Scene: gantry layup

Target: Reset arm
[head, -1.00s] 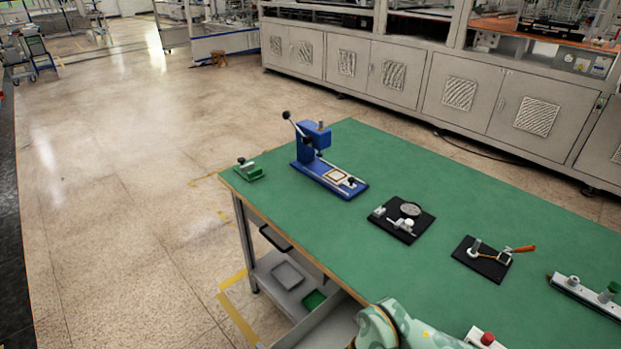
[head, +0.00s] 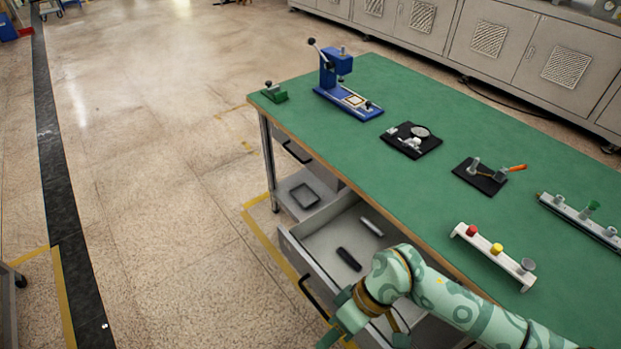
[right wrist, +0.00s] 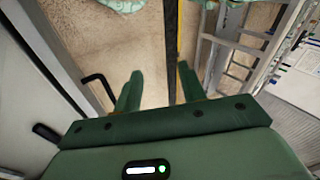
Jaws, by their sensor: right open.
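My right arm reaches in from the lower right in the head view, over the front edge of the green-topped table (head: 390,165). Its gripper (head: 330,338) hangs near the open drawer (head: 293,255), at the bottom of the picture. The fingertips are hard to make out there. In the right wrist view my right gripper (right wrist: 158,84) has its two green fingers apart, with nothing between them. A dark drawer handle (right wrist: 98,84) shows to the left of the fingers. My left gripper is in neither view.
The drawer holds a black object (head: 349,259) and a grey one (head: 372,227). On the table stand a blue press (head: 335,75), a green fixture (head: 274,93), black plates (head: 411,139) (head: 487,176) and a white rack with coloured knobs (head: 492,253).

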